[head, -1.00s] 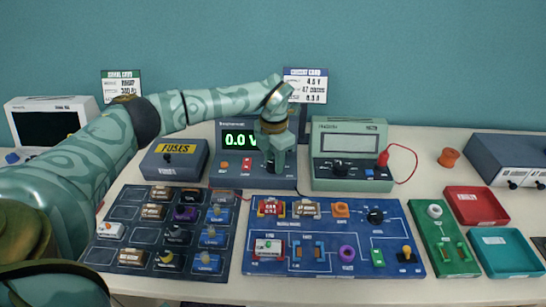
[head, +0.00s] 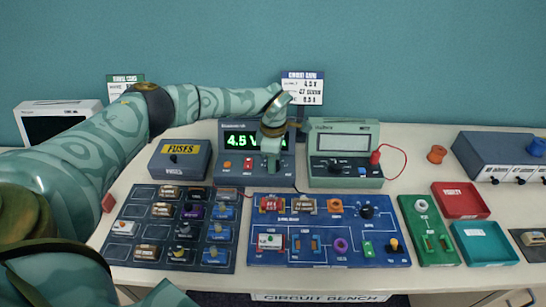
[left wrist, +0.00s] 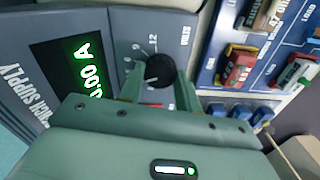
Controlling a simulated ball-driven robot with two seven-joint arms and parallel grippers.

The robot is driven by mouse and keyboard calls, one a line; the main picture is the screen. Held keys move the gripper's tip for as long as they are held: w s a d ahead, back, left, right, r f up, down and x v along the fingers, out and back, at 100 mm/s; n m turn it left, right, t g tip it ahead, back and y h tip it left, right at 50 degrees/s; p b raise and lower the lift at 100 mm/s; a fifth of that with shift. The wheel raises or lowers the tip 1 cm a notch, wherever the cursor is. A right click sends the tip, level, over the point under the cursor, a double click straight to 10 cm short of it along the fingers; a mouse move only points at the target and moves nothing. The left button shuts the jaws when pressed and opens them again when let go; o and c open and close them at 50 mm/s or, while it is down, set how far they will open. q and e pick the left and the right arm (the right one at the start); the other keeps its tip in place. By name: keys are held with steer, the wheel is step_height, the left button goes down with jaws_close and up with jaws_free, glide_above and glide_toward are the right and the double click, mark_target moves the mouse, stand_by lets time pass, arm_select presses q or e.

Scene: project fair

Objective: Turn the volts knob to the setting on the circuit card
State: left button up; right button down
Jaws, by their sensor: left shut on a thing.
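The power supply (head: 228,178) stands at the back middle, its green display (head: 238,140) reading 4.5 V, the right part hidden by my arm. The circuit card (head: 306,90) stands behind it with a blue header; its top line seems to read 4.5 V. The dark round volts knob (left wrist: 157,71) shows in the left wrist view, with scale numbers around it and a 0.00 A reading (left wrist: 86,78) beside it. My left gripper (head: 273,148) reaches down to the supply's front, its fingers shut on the knob, which it hides in the head view. My right gripper is not in view.
A grey fuse box (head: 170,162) stands left of the supply and a green meter (head: 345,180) close to its right. The blue circuit board (head: 300,258) and a dark parts tray (head: 122,248) lie in front. Red (head: 462,212) and teal (head: 500,250) trays are at right.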

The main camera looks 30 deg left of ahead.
arm_select(q)
steer(key=shift+m, duration=0.7)
steer(key=o, duration=1)
steer(key=shift+c, duration=0.2)
step_height(320, 180, up, 16)
steer(key=p, duration=0.3)
steer(key=shift+r, duration=0.2)
steer(key=shift+f, duration=0.1)
